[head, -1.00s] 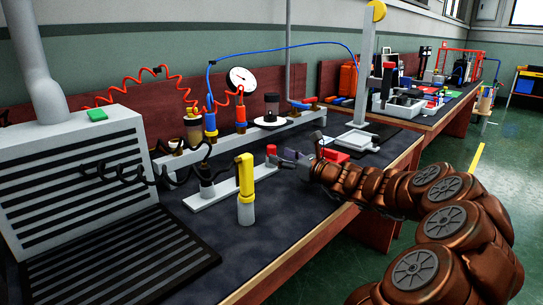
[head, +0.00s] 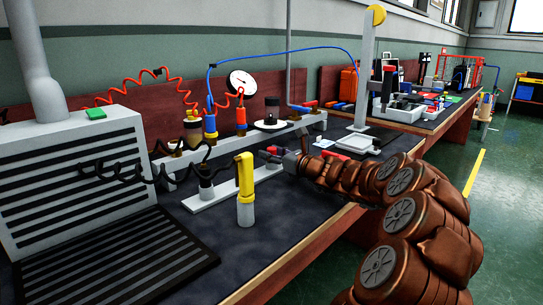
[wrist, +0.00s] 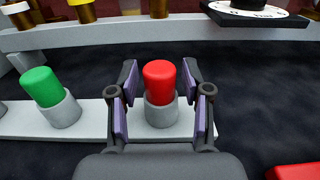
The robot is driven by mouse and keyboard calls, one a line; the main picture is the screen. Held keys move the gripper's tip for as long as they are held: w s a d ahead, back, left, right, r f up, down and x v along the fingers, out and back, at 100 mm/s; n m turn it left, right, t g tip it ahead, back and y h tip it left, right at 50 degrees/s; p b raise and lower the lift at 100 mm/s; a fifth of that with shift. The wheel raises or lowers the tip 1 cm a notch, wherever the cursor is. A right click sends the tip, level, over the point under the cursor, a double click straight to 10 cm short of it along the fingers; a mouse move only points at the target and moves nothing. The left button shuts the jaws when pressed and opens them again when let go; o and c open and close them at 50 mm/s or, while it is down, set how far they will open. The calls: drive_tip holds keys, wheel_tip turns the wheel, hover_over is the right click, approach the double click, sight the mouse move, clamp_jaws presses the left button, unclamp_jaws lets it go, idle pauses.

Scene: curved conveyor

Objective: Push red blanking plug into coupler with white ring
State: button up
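The red blanking plug (wrist: 159,76) stands upright in a grey holder (wrist: 162,111) on a light bar (wrist: 98,113). In the head view the plug (head: 272,149) shows small beside my gripper. In the wrist view my gripper (wrist: 158,98) is open. Its purple-padded fingers stand on both sides of the plug and holder, with a gap on each side. The coupler with the white ring (wrist: 15,8) is at the top left of the wrist view, on the grey manifold, partly cut off by the frame.
A green plug (wrist: 40,86) stands in a holder to the left on the same bar. The manifold (wrist: 130,31) with more couplers runs behind. A yellow-and-grey tool (head: 245,185) stands in front. A red item (wrist: 294,171) lies at right.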

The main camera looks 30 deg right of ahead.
clamp_jaws()
idle(0.3)
